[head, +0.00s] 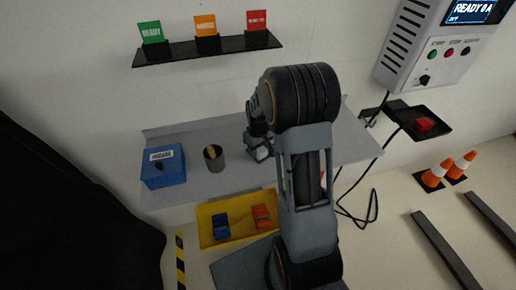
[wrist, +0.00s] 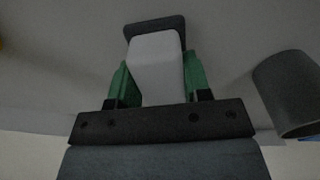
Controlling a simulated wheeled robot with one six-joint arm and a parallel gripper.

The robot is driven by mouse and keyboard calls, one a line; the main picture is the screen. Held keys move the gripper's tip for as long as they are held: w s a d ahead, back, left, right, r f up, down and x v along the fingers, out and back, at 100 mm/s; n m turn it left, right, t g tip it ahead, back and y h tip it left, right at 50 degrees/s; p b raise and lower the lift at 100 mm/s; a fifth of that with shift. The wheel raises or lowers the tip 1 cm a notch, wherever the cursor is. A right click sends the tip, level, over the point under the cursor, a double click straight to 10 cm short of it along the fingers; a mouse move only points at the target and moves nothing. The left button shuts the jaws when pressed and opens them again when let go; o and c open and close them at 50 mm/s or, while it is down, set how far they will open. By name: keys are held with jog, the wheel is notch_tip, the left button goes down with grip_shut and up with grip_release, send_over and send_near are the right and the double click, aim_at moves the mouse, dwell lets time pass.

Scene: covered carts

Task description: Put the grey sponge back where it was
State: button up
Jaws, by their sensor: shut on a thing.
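My gripper (wrist: 155,82) has green fingers, one on each side of a pale grey block, the grey sponge (wrist: 157,62). It is shut on the sponge. A dark piece (wrist: 155,24) shows around the sponge's far end; I cannot tell whether they touch. In the head view, my arm hides most of the gripper, and a pale bit of the sponge (head: 262,153) shows over the grey shelf (head: 215,128). I cannot tell whether the sponge touches the shelf.
A dark grey cup (head: 213,159) stands left of my gripper in the head view; it is at the right in the wrist view (wrist: 288,95). A blue box (head: 163,172) is farther left. A yellow tray (head: 237,242) with blue and orange-red items lies below. Bare shelf lies behind the cup.

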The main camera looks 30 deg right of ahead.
jog(key=shift+f, duration=0.3)
jog(key=o, duration=0.8)
jog(key=shift+o, duration=0.2)
jog(key=shift+r, duration=0.1)
notch_tip(320, 180, up, 12)
jog(key=b, duration=0.1)
jog(key=s+a+r+m+t, duration=0.1)
jog(key=s+a, duration=0.3)
jog(key=s, duration=0.4)
jog(key=s+a+r+m+t, duration=0.1)
jog(key=s+a+r+t, duration=0.2)
jog(key=s, duration=0.4)
jog(key=a+r, duration=0.1)
jog(key=a, duration=0.1)
jog(key=shift+s+a+r, duration=0.25)
jog(key=shift+s+a, duration=0.05)
jog(key=shift+s, duration=0.1)
